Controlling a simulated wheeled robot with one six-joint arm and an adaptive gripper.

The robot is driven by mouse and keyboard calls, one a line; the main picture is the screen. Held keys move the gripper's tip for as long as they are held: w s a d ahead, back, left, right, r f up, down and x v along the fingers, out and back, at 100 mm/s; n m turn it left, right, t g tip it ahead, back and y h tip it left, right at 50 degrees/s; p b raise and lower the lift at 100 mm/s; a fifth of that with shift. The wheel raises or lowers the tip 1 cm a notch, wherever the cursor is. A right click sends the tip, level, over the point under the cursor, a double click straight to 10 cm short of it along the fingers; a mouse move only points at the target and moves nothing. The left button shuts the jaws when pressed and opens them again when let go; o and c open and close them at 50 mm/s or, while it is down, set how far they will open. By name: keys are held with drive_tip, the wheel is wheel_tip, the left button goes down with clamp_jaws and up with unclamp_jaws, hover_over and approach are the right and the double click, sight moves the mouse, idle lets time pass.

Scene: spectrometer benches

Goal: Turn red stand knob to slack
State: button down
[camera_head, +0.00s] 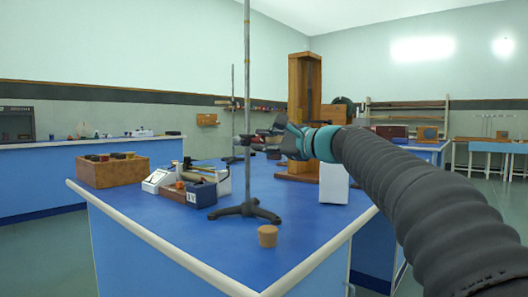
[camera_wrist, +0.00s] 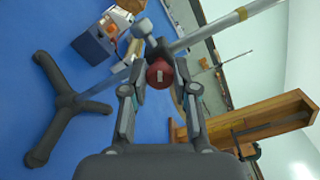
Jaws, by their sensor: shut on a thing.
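The red stand knob (camera_wrist: 159,73) sits between the two fingers of my gripper (camera_wrist: 160,80) in the wrist view. The fingers are shut on it, one on each side. The knob belongs to a dark clamp piece (camera_wrist: 141,28) on the metal rod of the stand (camera_wrist: 205,35). In the head view the stand's rod (camera_head: 247,70) rises upright from a dark three-legged base (camera_head: 245,211) on the blue bench. My gripper (camera_head: 268,132) reaches the rod from the right at mid height there. The red of the knob cannot be made out in the head view.
On the blue bench (camera_head: 200,240) are a cork (camera_head: 267,236), a white box (camera_head: 334,184), a dark blue box (camera_head: 201,194) and a wooden box (camera_head: 112,172). A tall wooden frame (camera_head: 299,95) stands behind my gripper. The bench's front is mostly clear.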

drive_tip(key=n+b, duration=0.2)
drive_tip(key=n, duration=0.2)
drive_tip(key=shift+f+n, duration=0.15)
drive_tip(key=shift+n, duration=0.15)
drive_tip(key=n, duration=0.5)
drive_tip(key=shift+n, duration=0.3)
drive_tip(key=c, duration=0.9)
unclamp_jaws()
drive_tip(key=v, duration=1.2)
